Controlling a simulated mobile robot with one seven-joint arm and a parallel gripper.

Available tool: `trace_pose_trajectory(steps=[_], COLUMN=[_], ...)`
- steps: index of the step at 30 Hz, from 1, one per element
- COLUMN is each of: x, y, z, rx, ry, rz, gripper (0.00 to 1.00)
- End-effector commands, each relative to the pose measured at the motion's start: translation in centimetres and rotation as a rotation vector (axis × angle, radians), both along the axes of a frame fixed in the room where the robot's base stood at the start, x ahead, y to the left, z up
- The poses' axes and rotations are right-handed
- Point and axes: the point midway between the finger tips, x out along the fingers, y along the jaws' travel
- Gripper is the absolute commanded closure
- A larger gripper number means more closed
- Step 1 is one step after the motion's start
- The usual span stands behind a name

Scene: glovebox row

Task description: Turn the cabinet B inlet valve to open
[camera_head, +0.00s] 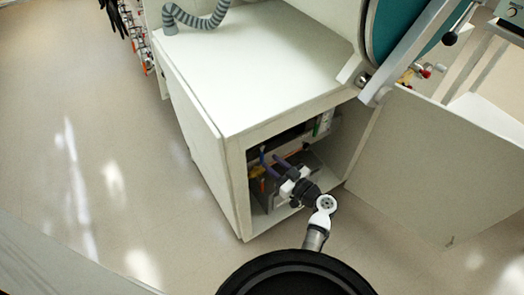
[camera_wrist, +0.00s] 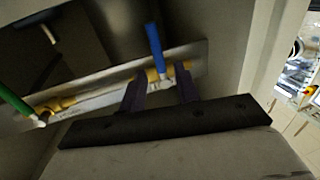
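In the wrist view a blue lever handle (camera_wrist: 155,48) stands up from a yellow-fitted pipe on a pale plate (camera_wrist: 100,92). A green lever handle (camera_wrist: 16,104) is on the same line at the left edge. I cannot tell from a label which is the cabinet B inlet valve. My gripper (camera_wrist: 160,84) has its two dark purple fingers apart, with the blue handle's base in line with the gap; no contact shows. In the head view my gripper (camera_head: 270,160) is inside the open white cabinet (camera_head: 205,150), and the blue handle is hard to make out there.
The cabinet's door (camera_head: 435,165) stands wide open at the right. The cabinet walls and top edge are close around my arm. A grey ribbed hose (camera_head: 197,20) lies on the cabinet top. The floor at the left (camera_head: 80,120) is clear.

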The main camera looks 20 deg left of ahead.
Motion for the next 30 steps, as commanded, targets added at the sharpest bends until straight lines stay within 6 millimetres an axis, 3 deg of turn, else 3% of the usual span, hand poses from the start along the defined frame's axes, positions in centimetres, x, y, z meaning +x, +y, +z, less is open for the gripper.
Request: trace_pose_trajectory(steps=[3, 9, 21, 29, 30], x=[1.1, 2.3, 2.7, 2.6, 2.6], y=[2.3, 4.5, 5.3, 5.3, 5.3], z=[0.3, 0.1, 0.0, 0.0, 0.0], rx=[0.0, 0.0, 0.0, 0.0, 0.0], ry=[0.001, 0.001, 0.0, 0.0, 0.0], rz=[0.003, 0.001, -0.001, 0.0, 0.0], gripper=[0.68, 0.68, 0.68, 1.0, 1.0])
